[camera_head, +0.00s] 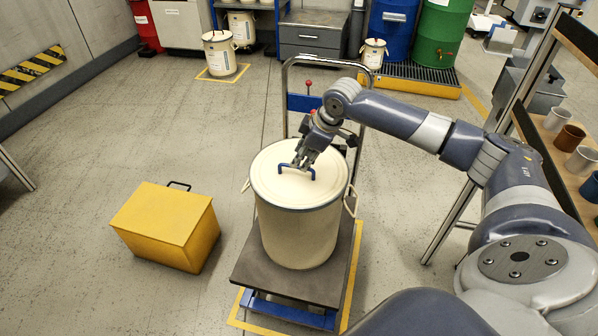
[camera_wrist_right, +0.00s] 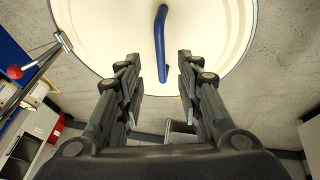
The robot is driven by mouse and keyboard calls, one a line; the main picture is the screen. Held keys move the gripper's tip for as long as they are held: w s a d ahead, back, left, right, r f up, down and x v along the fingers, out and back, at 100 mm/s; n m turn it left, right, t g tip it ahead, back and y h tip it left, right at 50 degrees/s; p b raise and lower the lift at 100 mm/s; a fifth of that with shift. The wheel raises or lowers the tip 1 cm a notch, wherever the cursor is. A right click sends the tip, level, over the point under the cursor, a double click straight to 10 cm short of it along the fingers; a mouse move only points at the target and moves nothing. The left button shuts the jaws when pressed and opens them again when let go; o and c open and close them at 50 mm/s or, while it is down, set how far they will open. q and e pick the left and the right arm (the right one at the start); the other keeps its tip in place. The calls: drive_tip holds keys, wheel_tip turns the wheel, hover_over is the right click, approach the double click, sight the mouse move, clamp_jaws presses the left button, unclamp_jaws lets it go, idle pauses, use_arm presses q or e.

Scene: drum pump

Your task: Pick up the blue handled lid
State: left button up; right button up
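A white round lid (camera_head: 273,182) with a blue bar handle (camera_head: 296,171) sits on a large cream drum (camera_head: 300,235). The drum stands upright on a cart. My right gripper (camera_head: 306,157) is just above the lid by the far side of the handle. In the right wrist view the lid (camera_wrist_right: 105,30) fills the top. The blue handle (camera_wrist_right: 161,45) runs toward the gap between the open fingers of my right gripper (camera_wrist_right: 160,75). The fingers appear to stand on either side of its near end, apart from it. My left gripper is not in view.
The cart (camera_head: 262,275) has a tall metal push handle (camera_head: 285,95) behind the drum. A yellow box (camera_head: 165,222) is on the floor to the left. A shelf (camera_head: 560,150) with several cups is at the right.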

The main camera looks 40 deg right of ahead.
sight(282, 187)
drive_tip(key=x, duration=0.5)
drive_tip(key=shift+f, duration=0.1)
clamp_jaws()
